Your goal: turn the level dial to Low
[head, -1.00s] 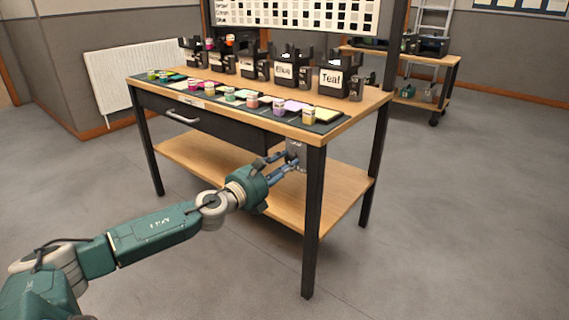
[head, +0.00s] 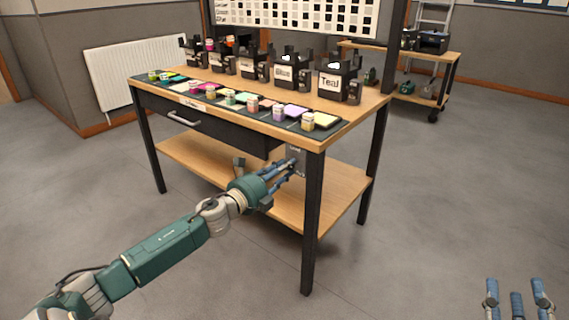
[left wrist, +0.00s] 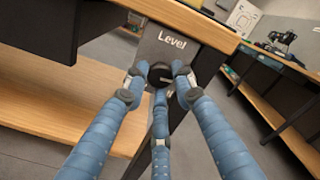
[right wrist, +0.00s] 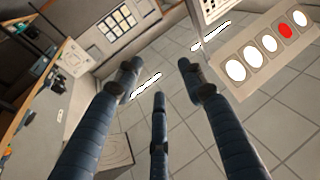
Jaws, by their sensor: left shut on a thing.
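The level dial (left wrist: 160,74) is a small dark knob below the word "Level" on a grey plate (left wrist: 172,48) under the bench top. In the left wrist view the fingertips of my left gripper (left wrist: 159,80) are closed around the knob. The fingers hide most of it, so its setting cannot be read. In the head view my left gripper (head: 284,172) reaches the plate beside the bench's front right leg. My right gripper (head: 517,292) is at the lower right of the head view, fingers apart and empty; it also shows in the right wrist view (right wrist: 158,80).
The wooden bench (head: 270,125) carries several labelled dark holders and a row of small jars with coloured pads. Its drawer (head: 200,122) is shut. A lower shelf (head: 335,195) lies below my left gripper.

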